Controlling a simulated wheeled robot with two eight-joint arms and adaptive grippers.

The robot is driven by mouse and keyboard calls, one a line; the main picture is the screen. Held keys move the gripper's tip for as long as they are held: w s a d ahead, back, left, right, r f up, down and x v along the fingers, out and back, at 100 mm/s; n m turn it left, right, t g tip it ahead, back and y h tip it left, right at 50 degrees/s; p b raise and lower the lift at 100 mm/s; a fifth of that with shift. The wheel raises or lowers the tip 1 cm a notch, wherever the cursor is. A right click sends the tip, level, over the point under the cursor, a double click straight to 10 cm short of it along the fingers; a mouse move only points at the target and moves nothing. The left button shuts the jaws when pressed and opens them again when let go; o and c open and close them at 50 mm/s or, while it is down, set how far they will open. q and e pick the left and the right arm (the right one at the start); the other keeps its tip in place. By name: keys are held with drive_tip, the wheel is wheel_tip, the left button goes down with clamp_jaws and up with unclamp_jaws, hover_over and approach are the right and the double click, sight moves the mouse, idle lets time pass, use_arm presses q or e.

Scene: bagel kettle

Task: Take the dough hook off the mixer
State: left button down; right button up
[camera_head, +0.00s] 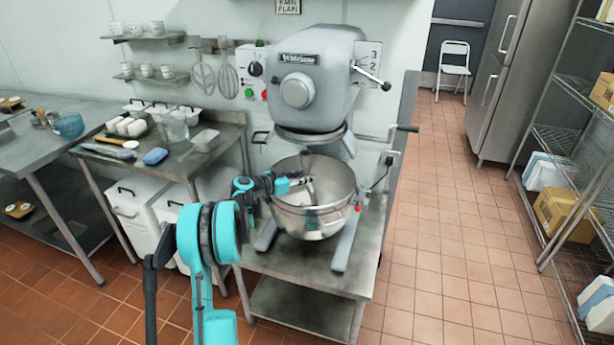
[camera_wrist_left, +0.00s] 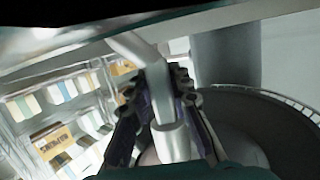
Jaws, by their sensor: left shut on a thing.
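The large grey mixer (camera_head: 318,85) stands on a metal table, its round head above a steel bowl (camera_head: 335,212). My left gripper (camera_head: 303,181) reaches in from the left, over the bowl's opening and below the mixer head. In the left wrist view, the fingers of my left gripper (camera_wrist_left: 168,105) are shut around the pale metal shaft of the dough hook (camera_wrist_left: 172,142). The hook's bent part extends beyond the fingers to the upper left. In the head view the hook is small and partly covered by the gripper; whether it is still attached cannot be told. My right gripper is not in view.
The mixer's table (camera_head: 310,305) has a bare front edge. A side table (camera_head: 200,165) with trays and containers stands at left. A wire shelf (camera_head: 548,150) with boxes stands at right, with open tiled floor between.

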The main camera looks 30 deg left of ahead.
use_arm(q)
drive_tip(key=shift+s+d+f, duration=0.1)
drive_tip(key=shift+s, duration=0.4)
drive_tip(key=s+t, duration=0.1)
drive_tip(key=s, duration=0.1)
drive_tip(key=s+d+m+t, duration=0.1)
drive_tip(key=s, duration=0.1)
drive_tip(key=shift+s+f, duration=0.1)
drive_tip(key=shift+s, duration=0.1)
wheel_tip(320, 180, up, 9)
drive_tip(key=s+p, duration=0.1)
drive_tip(key=p, duration=0.3)
drive_tip(key=shift+s+d+t+h, duration=0.25)
drive_tip(key=shift+s+t+h, duration=0.05)
drive_tip(key=shift+t+h, duration=0.1)
drive_tip(key=shift+f, duration=0.1)
